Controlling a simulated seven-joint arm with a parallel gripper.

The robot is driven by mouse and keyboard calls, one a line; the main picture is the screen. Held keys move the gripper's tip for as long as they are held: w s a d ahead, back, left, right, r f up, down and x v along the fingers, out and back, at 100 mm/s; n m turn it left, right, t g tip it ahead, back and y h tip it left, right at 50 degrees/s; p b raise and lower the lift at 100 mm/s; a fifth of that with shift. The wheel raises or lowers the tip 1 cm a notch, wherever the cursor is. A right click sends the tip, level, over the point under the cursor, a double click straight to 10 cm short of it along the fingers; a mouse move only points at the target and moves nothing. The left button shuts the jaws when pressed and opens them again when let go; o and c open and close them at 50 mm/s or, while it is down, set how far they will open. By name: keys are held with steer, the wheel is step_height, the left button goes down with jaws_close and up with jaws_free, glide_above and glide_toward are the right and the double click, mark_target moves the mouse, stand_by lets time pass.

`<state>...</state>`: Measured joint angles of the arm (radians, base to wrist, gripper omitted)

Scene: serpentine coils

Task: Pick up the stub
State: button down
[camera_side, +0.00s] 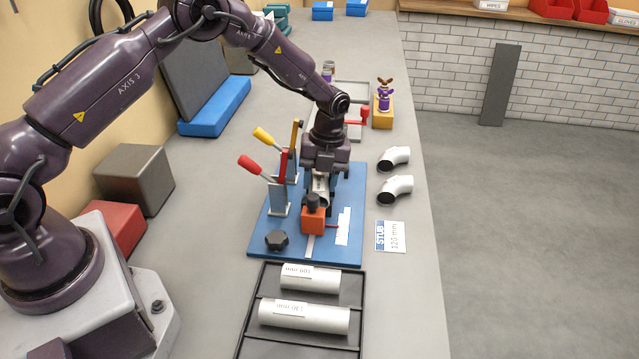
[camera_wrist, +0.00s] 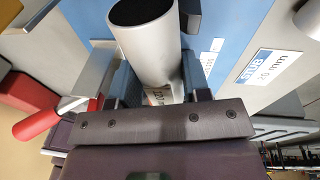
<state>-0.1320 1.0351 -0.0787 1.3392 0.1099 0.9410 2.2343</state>
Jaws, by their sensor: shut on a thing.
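My gripper (camera_side: 319,182) is over the blue fixture plate (camera_side: 262,238) and shut on the stub. The stub is a pale metal tube (camera_wrist: 146,42) with a dark open end, held between my two fingers in the wrist view. In the side view only a short part of the stub (camera_side: 320,187) shows under my gripper, just behind an orange block (camera_side: 313,222) with a black knob. I cannot tell whether it touches the fixture.
Clamps with a red handle (camera_side: 250,163) and a yellow handle (camera_side: 264,137) stand close left of my gripper. Two white elbows (camera_side: 395,190) lie to the right. A dark tray (camera_side: 254,305) in front holds two labelled tubes (camera_side: 304,315). A yellow block (camera_side: 382,113) stands behind.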

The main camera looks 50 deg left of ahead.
step_height(320, 180, up, 16)
steer(key=m, duration=0.2)
glide_above(320, 176)
step_height(320, 176, down, 9)
steer(key=shift+r, duration=0.2)
steer(key=shift+n, duration=0.3)
steer(key=shift+f, duration=2.25)
steer(key=shift+f, duration=0.2)
steer(key=shift+f, duration=1.2)
steer(key=shift+f, duration=0.2)
steer(key=shift+f, duration=0.45)
steer(key=shift+s+d, duration=0.1)
steer(key=shift+s, duration=0.05)
steer(key=c, duration=0.5)
jaws_free()
